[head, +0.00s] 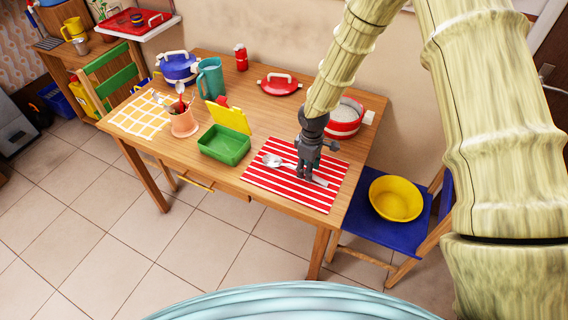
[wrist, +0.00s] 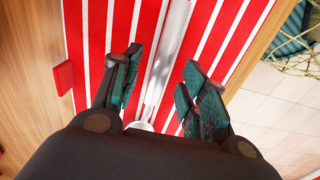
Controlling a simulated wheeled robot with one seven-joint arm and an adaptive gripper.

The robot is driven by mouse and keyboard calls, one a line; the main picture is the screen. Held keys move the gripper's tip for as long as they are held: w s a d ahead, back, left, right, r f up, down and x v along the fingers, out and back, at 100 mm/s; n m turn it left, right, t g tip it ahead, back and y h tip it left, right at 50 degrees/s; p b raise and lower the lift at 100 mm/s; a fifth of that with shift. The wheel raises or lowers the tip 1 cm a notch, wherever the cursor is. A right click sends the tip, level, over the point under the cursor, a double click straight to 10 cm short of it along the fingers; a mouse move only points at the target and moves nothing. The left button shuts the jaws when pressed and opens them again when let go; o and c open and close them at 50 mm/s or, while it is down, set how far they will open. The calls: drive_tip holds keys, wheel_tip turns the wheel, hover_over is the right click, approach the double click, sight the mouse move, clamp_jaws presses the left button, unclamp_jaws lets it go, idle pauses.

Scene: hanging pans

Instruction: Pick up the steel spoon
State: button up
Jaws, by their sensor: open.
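The steel spoon (head: 272,160) lies on a red-and-white striped mat (head: 270,186) on the wooden table. In the head view its bowl points left and its handle runs right, partly behind my gripper (head: 307,175). In the wrist view the spoon's handle (wrist: 173,42) runs between the fingertips of my gripper (wrist: 158,88). The fingers are open, one on each side of the handle, and low over the mat. Whether they touch the mat cannot be told. The spoon's lower end in the wrist view is partly hidden by the gripper body.
A green box (head: 224,145) with a yellow lid (head: 229,116) stands left of the mat. A red-and-white pot (head: 345,118) stands behind my gripper. A terracotta pot (head: 184,124) holds utensils. A blue chair (head: 385,222) with a yellow bowl (head: 396,198) is beside the table at right.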

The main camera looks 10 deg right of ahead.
drive_tip(key=shift+f, duration=1.15)
drive_tip(key=shift+c, duration=0.4)
clamp_jaws()
drive_tip(key=shift+r+b, duration=0.3)
drive_tip(key=shift+r, duration=0.45)
drive_tip(key=shift+r+b, duration=0.4)
drive_tip(key=shift+r, duration=0.55)
drive_tip(key=s+a+r+b, duration=0.1)
drive_tip(key=s+a+b, duration=0.1)
drive_tip(key=s, duration=0.5)
drive_tip(key=s+a+b, duration=0.2)
drive_tip(key=s+a, duration=0.2)
drive_tip(key=s, duration=0.3)
drive_tip(key=shift+s+r, duration=0.35)
drive_tip(key=shift+s, duration=0.05)
